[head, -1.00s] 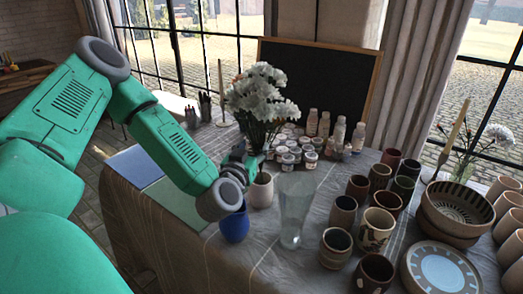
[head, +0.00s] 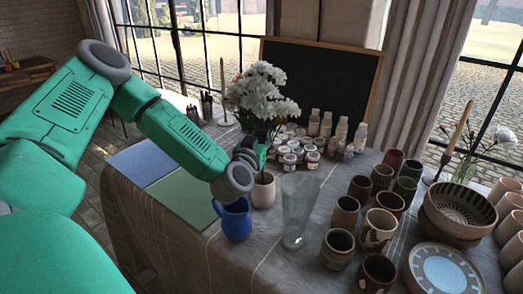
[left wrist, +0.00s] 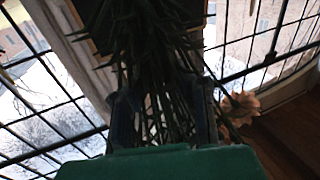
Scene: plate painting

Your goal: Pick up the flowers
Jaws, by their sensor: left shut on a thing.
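The white flowers (head: 262,92) form a full bunch on green stems near the middle of the head view. My left gripper (head: 254,152) is at the stems, just below the blooms and above a pale pink cup (head: 263,190). In the left wrist view the dark green stems (left wrist: 160,60) run between the two fingers of my left gripper (left wrist: 165,110), which is shut on them. The lower stem ends are hidden behind the gripper and cup, so I cannot tell whether they are inside the cup. My right gripper is not in view.
A blue jug (head: 234,221) and a clear glass vase (head: 298,212) stand close by on the cloth-covered table. Several paint jars (head: 295,155) and bottles are behind. Several cups (head: 378,230), a bowl (head: 458,205) and a plate (head: 443,272) fill the right side.

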